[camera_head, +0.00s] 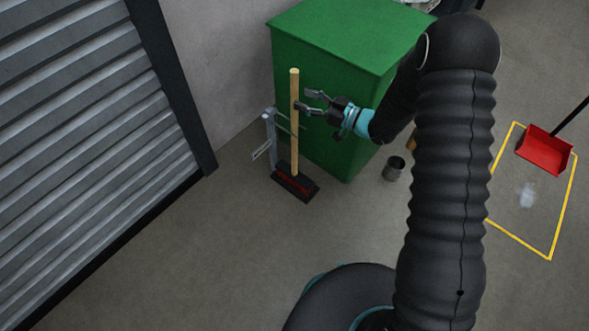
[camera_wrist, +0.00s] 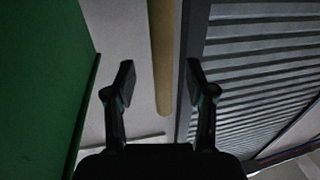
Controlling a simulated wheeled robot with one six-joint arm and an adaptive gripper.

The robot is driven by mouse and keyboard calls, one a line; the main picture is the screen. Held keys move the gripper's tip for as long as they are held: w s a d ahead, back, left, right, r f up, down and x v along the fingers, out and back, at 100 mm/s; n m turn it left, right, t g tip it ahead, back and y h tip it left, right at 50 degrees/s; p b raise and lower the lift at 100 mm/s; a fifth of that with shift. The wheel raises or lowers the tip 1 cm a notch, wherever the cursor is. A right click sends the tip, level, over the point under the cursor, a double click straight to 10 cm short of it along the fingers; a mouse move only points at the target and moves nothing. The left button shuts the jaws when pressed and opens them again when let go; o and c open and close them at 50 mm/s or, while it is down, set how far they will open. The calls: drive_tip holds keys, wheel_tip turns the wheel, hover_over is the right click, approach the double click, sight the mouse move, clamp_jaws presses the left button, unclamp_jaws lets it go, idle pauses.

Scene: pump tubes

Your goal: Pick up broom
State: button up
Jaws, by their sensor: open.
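The broom stands upright, with a light wooden handle (camera_head: 294,120) and a dark head with red bristles (camera_head: 294,183) on the floor. Its handle also shows in the wrist view (camera_wrist: 162,55), where its end lies between the two fingers as seen from the wrist. My gripper (camera_head: 308,100) is open and empty, with its fingers pointing left toward the upper part of the handle. The fingertips (camera_wrist: 159,82) appear close to the handle. I cannot tell whether they touch it or how far they are around it.
A grey metal rack (camera_head: 270,140) stands by the broom. A green cabinet (camera_head: 340,60) is right behind my gripper. A corrugated shutter (camera_head: 90,110) is at left. A metal cup (camera_head: 394,168) and a red dustpan (camera_head: 545,150) in a yellow floor outline are at right. Floor in front is clear.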

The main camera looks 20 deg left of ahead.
sight(295, 96)
drive_tip(key=a, duration=0.4)
drive_tip(key=shift+w, duration=0.25)
drive_tip(key=shift+d, duration=0.1)
clamp_jaws()
drive_tip(key=shift+r, duration=0.1)
